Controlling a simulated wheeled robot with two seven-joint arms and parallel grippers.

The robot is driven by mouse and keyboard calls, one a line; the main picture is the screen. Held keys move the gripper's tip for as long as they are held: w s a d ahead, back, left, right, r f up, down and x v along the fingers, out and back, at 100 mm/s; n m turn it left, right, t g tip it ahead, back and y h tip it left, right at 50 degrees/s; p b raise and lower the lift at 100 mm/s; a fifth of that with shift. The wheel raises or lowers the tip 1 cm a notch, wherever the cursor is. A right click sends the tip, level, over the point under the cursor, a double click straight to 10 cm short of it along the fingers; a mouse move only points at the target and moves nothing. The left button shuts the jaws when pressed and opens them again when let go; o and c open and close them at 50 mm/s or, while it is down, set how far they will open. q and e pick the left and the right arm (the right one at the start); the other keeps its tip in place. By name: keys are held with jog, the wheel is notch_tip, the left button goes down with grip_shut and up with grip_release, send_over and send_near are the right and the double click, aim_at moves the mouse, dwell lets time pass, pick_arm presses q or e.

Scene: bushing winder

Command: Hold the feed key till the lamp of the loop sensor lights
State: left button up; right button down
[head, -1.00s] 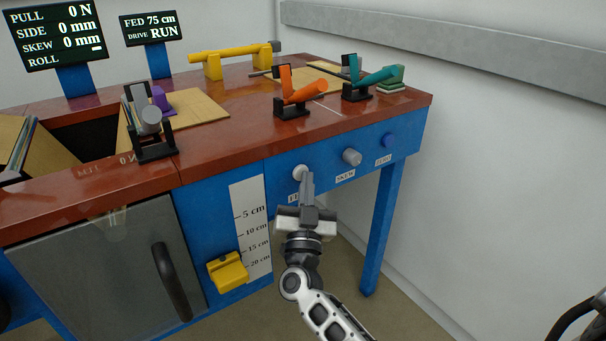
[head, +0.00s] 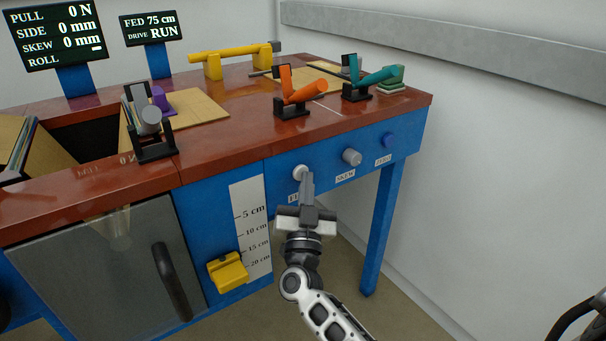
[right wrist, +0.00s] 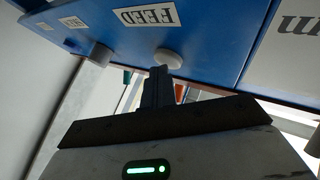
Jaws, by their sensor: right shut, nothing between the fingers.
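The feed key (head: 300,172) is a pale round button on the blue front panel; in the right wrist view it (right wrist: 168,58) sits beside the FEED label (right wrist: 146,16). My right gripper (head: 307,178) is shut and empty, its fingertips at the key and seemingly against it. The fingers (right wrist: 158,73) cover part of the FEED label in the head view. The small screen (head: 150,28) reads FED 75 cm, DRIVE RUN. A yellow block (head: 228,271), perhaps the loop sensor, sits beside the centimetre scale (head: 251,220); I see no lit lamp on it. My left gripper is out of view.
A grey SKEW knob (head: 352,157) and a blue knob (head: 389,140) are right of the key. Orange (head: 293,93) and teal (head: 370,78) levers stand on the red top. A glass door (head: 95,275) with a dark handle (head: 172,282) is at left. The panel's front is otherwise clear.

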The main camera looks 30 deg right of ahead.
jog(key=shift+s, duration=0.1)
dwell(0.3)
jog(key=shift+s+p, duration=0.6)
jog(key=shift+s, duration=0.1)
jog(key=s+p, duration=0.2)
jog(key=s, duration=0.3)
jog(key=shift+d+p, duration=0.25)
jog(key=shift+p, duration=0.15)
